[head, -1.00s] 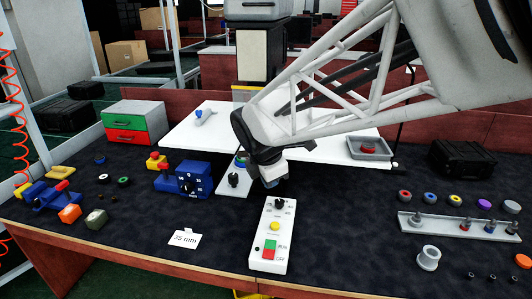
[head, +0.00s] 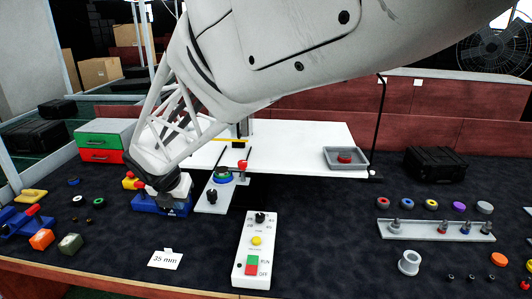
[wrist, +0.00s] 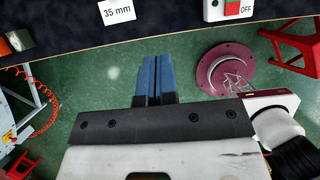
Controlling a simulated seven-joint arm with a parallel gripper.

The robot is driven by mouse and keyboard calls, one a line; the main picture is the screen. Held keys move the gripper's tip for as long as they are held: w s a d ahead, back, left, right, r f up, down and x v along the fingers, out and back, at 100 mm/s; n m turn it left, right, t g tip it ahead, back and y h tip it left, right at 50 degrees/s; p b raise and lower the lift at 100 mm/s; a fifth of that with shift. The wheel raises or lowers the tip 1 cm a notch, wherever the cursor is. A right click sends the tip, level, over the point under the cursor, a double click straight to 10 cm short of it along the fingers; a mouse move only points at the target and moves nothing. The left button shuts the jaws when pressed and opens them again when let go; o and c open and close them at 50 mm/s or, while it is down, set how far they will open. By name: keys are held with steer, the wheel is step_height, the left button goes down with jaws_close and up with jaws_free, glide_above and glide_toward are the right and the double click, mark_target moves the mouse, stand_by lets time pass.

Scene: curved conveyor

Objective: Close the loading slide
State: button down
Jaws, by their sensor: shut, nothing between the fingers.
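A light grey plate with a black knob (head: 211,195), which looks like the loading slide (head: 221,205), juts forward from the white table in the head view. A green and blue round part (head: 222,175) sits at its rear, beside a red-tipped lever (head: 242,166). My gripper is left of the plate, over the blue dial box (head: 160,206); my wrist hides much of the box and the fingertips there. In the wrist view my gripper's blue fingers (wrist: 157,80) are together and empty, pointing toward the table edge. The plate is outside the wrist view.
A white control box (head: 255,245) stands right of the plate's front. A "35 mm" card (head: 165,259) lies front left; it also shows in the wrist view (wrist: 118,11). A green and red drawer unit (head: 103,142) stands at the back left. The dark mat between card and control box is clear.

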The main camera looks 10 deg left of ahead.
steer(key=shift+f, duration=0.1)
steer(key=w+f, duration=0.7)
steer(key=f, duration=0.2)
steer(key=shift+w, duration=0.35)
steer(key=shift+w, duration=0.15)
stand_by(0.5)
steer(key=w, duration=2.2)
steer(key=shift+w+f, duration=0.2)
steer(key=shift+s, duration=0.15)
